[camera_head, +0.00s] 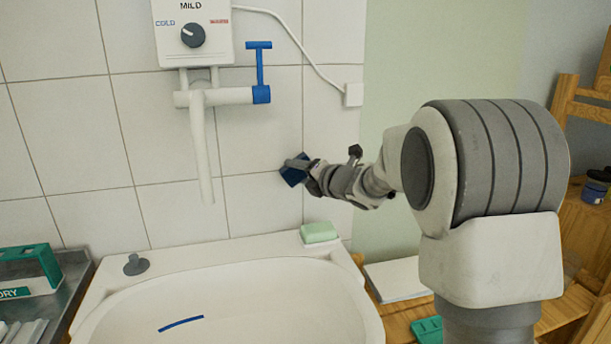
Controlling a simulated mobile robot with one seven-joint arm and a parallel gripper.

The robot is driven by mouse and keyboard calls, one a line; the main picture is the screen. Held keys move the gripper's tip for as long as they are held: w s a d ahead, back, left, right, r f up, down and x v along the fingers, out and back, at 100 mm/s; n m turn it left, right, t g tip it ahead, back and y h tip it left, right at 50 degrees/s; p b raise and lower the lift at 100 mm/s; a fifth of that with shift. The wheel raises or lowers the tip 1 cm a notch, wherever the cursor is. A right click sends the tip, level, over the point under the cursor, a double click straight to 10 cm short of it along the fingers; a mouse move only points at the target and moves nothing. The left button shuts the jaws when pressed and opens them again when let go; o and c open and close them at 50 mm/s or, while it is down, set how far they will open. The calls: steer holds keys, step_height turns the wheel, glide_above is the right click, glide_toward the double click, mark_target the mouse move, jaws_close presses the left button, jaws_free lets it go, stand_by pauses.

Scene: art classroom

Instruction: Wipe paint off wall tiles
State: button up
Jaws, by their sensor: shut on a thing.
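My gripper (309,177) is at the white wall tiles (262,140), right of the tap spout and above the sink's back right corner. It is shut on a dark blue cloth or sponge (293,171), which appears to be against the tiles. My gripper and arm hide part of the tiles behind them. No paint shows clearly on the visible tiles.
The white sink (240,275) stands below, with a green soap bar (319,232) and a grey plug (136,264) on its rim. A heater (193,33) and spout (202,150) jut from the wall. Wooden shelving (585,235) is at right, a green box (30,270) at left.

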mark_target(284, 173)
steer(key=shift+s+a+r+b, duration=0.15)
steer(key=shift+a+b, duration=0.15)
steer(key=shift+a, duration=0.35)
steer(key=shift+s+a+f+b, duration=0.1)
steer(key=shift+a+b, duration=0.15)
steer(key=shift+a, duration=0.4)
steer(key=shift+s+a+r+b, duration=0.15)
steer(key=shift+a+b, duration=0.15)
steer(key=shift+a, duration=0.35)
steer(key=shift+d+r, duration=0.15)
steer(key=shift+r, duration=0.15)
steer(key=shift+w+d+p, duration=1.15)
steer(key=shift+d+p, duration=0.15)
steer(key=shift+d, duration=4.1)
steer(key=shift+s+a+f+b, duration=0.1)
steer(key=shift+s+a+b, duration=0.3)
steer(key=shift+a+b, duration=0.95)
steer(key=shift+s+a+r+b, duration=0.1)
steer(key=shift+s+a+b, duration=0.25)
steer(key=shift+a, duration=1.95)
steer(key=shift+s+a+f+b, duration=0.1)
steer(key=shift+s+a+b, duration=0.5)
steer(key=shift+a, duration=1.2)
steer(key=shift+w, duration=0.2)
steer(key=shift+s+d, duration=0.1)
